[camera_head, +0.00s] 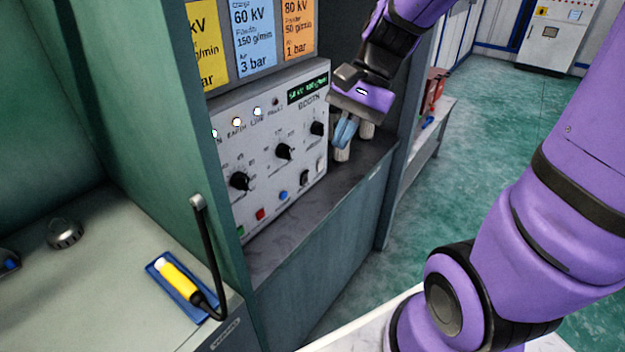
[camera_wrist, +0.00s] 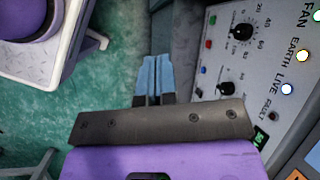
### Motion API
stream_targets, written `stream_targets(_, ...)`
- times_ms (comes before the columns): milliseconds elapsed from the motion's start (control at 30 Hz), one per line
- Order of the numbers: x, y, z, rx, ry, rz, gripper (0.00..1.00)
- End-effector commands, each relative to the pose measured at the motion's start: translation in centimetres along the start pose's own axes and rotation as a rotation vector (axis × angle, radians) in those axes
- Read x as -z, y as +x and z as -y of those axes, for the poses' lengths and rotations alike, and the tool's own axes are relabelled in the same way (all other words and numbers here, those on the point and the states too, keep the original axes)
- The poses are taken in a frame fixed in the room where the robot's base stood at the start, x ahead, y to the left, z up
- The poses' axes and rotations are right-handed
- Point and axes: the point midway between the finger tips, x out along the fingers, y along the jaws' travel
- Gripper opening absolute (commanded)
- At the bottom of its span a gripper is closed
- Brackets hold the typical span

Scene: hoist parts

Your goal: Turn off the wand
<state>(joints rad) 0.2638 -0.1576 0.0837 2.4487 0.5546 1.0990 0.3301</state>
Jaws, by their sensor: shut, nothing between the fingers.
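The green display (camera_head: 308,88) is lit. My gripper (camera_head: 344,132) is shut and empty, just right of the panel. In the wrist view its blue fingers (camera_wrist: 155,75) are together, apart from the panel (camera_wrist: 240,60).
A cabinet ledge (camera_head: 285,245) runs below the panel, with pale cylinders (camera_head: 366,130) behind my gripper. Yellow, blue and orange setting cards (camera_head: 255,35) stand above it. A green partition (camera_head: 208,140) separates the wand's bench from the panel. Open floor lies to the right.

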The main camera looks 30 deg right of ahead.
Motion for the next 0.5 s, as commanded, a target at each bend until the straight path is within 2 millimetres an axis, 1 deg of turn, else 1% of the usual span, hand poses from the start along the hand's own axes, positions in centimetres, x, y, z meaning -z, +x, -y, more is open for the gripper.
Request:
stream_targets(100, 1.4, 1.2, 0.6, 0.029, 0.130, 0.095, 0.00)
stream_targets(367, 4.5, 3.4, 1.9, 0.101, 0.411, 0.296, 0.00)
stream_targets(500, 6.4, 4.5, 2.4, 0.142, 0.565, 0.405, 0.00)
